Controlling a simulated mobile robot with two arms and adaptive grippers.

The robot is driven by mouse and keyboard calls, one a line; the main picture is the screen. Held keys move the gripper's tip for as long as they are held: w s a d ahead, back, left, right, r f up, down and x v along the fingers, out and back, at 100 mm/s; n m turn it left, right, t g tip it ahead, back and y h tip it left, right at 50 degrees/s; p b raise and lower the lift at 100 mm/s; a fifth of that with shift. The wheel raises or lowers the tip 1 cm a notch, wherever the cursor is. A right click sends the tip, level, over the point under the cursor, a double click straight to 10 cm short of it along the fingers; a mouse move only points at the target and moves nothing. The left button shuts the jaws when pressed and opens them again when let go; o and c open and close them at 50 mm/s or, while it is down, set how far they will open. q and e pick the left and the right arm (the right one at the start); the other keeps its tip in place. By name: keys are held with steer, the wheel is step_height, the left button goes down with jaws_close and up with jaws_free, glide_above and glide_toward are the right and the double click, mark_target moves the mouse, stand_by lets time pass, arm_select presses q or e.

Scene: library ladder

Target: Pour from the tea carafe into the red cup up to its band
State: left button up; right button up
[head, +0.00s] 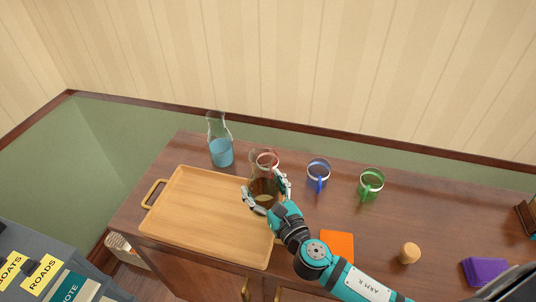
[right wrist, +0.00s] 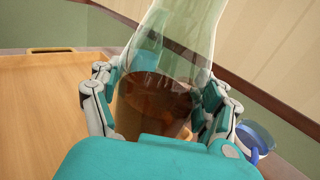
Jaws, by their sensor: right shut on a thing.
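The tea carafe (head: 263,188), clear glass with brown liquid in its lower part, is between the fingers of my right gripper (head: 264,192). In the right wrist view the fingers of the right gripper (right wrist: 158,102) close around both sides of the carafe (right wrist: 152,96). It looks about upright; I cannot tell whether it touches the table. The red cup (head: 267,157) shows only in part, behind and through the carafe's neck, so its band and contents are hidden. My left gripper is not in view.
A carafe of blue liquid (head: 221,152) stands behind left. A blue cup (head: 318,175) and a green cup (head: 371,184) stand to the right. A wooden tray (head: 205,225) lies left. An orange square (head: 337,245), a cork-coloured knob (head: 409,253) and a purple block (head: 485,271) lie nearer.

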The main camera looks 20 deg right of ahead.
arm_select(q)
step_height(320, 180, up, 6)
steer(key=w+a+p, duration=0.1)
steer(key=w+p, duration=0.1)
steer(key=p, duration=0.3)
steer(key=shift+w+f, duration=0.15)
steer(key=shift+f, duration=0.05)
arm_select(e)
steer(key=w+a+f+m+g+y, duration=0.1)
steer(key=w+a+m+g+y, duration=0.1)
steer(key=w+m, duration=0.5)
steer(key=shift+w+a+f+m+g+y, duration=0.3)
steer(key=shift+w+a+f+m+g, duration=0.1)
steer(key=shift+w+a, duration=0.3)
stand_by(0.4)
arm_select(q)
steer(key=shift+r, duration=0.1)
arm_select(e)
steer(key=shift+s+a+f+m, duration=0.1)
steer(key=shift+s+a+m, duration=0.1)
steer(key=shift+m, duration=0.2)
